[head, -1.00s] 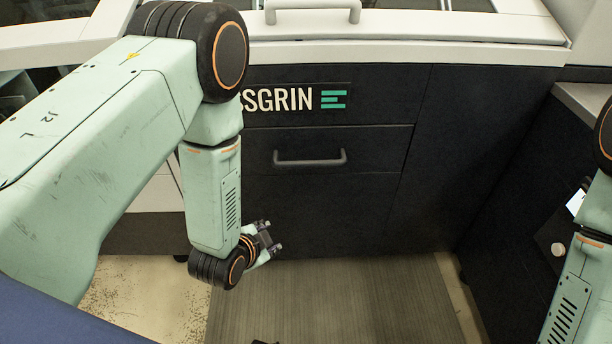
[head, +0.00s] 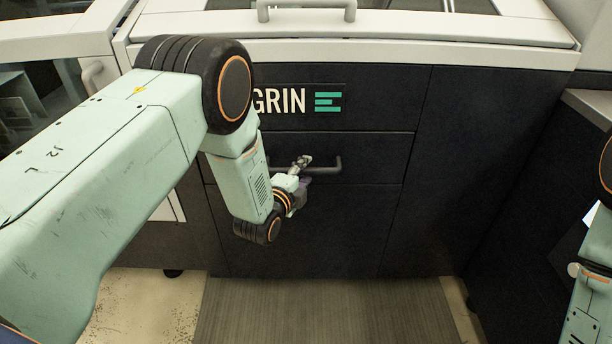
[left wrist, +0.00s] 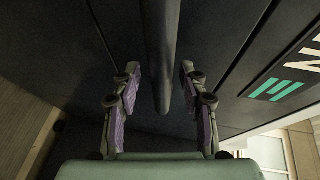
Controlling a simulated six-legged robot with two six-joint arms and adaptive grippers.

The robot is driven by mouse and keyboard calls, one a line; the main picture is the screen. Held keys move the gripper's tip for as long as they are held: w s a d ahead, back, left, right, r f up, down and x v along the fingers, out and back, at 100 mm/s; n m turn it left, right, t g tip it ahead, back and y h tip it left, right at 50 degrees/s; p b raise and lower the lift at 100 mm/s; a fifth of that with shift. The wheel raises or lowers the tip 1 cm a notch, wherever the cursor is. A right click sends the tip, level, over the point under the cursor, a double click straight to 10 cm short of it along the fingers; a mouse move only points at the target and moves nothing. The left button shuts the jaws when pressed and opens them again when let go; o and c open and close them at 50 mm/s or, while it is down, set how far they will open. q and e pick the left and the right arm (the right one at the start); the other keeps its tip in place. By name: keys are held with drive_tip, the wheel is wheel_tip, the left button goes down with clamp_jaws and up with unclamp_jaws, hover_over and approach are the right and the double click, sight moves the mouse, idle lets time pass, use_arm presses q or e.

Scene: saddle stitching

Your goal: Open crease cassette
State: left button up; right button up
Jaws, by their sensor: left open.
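The crease cassette seems to be the dark drawer front (head: 375,150) with a grey bar handle (head: 325,168), below the lettered panel in the head view. The drawer front sits flush with the cabinet. Gaps show between the bar and both fingers. My right gripper is out of view; only part of my right arm shows at the right edge.
A white lid with a handle (head: 305,8) lies above the drawer. A dark side cabinet (head: 530,200) stands at the right. A grey ribbed mat (head: 320,312) covers the floor in front and is clear.

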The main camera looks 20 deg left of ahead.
use_arm(q)
drive_tip(key=shift+w+r, duration=0.1)
drive_tip(key=shift+w, duration=0.15)
drive_tip(key=shift+w, duration=0.15)
drive_tip(key=c, duration=0.5)
clamp_jaws()
